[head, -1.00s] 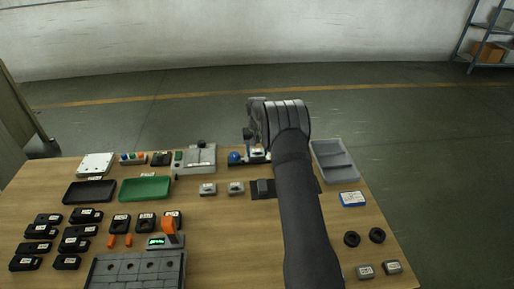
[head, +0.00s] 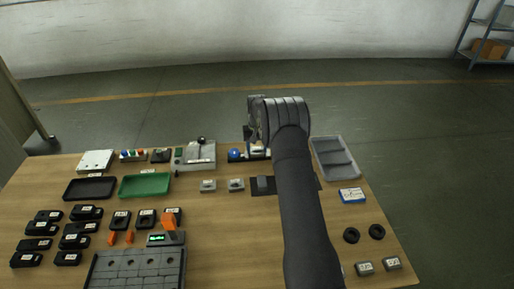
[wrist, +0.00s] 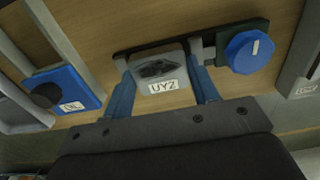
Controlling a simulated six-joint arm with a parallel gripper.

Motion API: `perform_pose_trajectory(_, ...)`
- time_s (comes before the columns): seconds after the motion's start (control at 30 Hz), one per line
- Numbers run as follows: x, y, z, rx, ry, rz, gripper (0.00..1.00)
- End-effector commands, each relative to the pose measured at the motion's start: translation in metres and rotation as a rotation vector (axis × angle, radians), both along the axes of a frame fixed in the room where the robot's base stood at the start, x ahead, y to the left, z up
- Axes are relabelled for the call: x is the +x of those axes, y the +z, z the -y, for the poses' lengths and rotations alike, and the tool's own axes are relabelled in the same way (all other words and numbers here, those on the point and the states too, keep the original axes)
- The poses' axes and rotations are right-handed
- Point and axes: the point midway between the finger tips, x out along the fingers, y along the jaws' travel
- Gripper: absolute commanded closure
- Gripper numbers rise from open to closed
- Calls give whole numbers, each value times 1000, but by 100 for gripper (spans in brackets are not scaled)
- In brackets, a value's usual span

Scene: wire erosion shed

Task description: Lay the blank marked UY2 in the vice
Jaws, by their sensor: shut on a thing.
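The blank marked UY2 (wrist: 151,68) is a grey block with a dark patch on top and a white label. My gripper (wrist: 163,93) has its two blue fingers shut on the blank's sides in the wrist view. The vice, with a dark base and a blue knob (wrist: 252,52), lies right at the blank; the knob also shows in the head view (head: 235,154). I cannot tell whether the blank touches the vice floor. In the head view my arm hides most of the gripper and part of the vice.
Two small grey blocks (head: 236,185) lie in front of the vice. A grey device with a black ball (head: 195,158) stands to its left. A grey divided tray (head: 334,160) is to the right. A blue box with a black round part (wrist: 65,90) lies left in the wrist view.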

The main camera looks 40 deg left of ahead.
Motion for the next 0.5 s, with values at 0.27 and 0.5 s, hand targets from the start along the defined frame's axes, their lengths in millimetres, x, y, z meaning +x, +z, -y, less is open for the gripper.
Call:
perform_pose_trajectory(0.27, 0, -2, 0, 1, 0, 1, 84)
perform_pose_trajectory(0.5, 0, -4, 0, 1, 0, 1, 26)
